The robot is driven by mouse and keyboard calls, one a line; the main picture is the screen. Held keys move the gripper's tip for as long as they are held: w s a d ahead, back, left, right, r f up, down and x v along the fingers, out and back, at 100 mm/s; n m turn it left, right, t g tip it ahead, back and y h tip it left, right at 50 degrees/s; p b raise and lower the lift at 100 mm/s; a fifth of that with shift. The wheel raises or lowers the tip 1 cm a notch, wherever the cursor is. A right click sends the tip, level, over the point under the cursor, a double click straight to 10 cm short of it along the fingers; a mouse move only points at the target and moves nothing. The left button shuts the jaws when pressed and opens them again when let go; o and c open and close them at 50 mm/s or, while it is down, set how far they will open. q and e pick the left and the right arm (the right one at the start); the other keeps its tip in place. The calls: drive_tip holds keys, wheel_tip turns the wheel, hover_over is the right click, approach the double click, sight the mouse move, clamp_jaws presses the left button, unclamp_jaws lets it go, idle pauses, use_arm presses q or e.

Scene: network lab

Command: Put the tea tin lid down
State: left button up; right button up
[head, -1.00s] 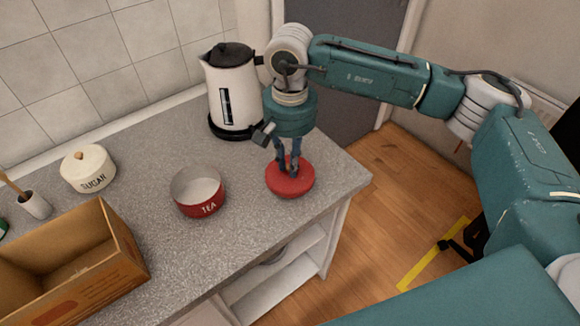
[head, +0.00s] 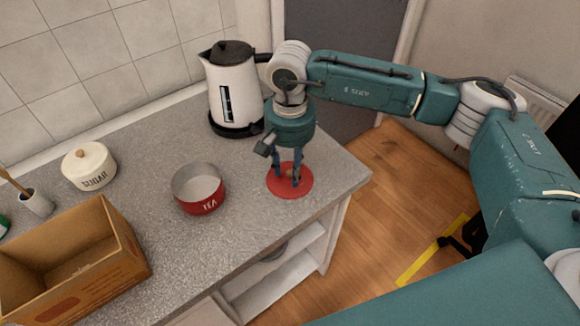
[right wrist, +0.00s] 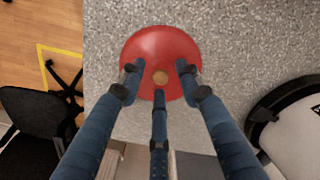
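The red tea tin lid (head: 277,190) lies flat on the grey counter near its right end. In the right wrist view the lid (right wrist: 161,47) shows its small tan knob in the middle. My right gripper (head: 288,178) points down over the lid; in the wrist view its three fingers (right wrist: 160,78) are spread around the knob, with gaps between them and it. It is open. The red tea tin (head: 202,205), marked TEA, stands open to the left of the lid. My left gripper is not in view.
A white kettle (head: 228,95) with black trim stands behind, near the wall. A sugar jar (head: 90,170) and a cardboard box (head: 115,265) are at the left. The counter is clear between tin and lid; its right edge is close to the lid.

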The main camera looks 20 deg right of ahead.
sight(290, 172)
wheel_tip(290, 172, up, 12)
drive_tip(key=b, duration=0.3)
idle(0.5)
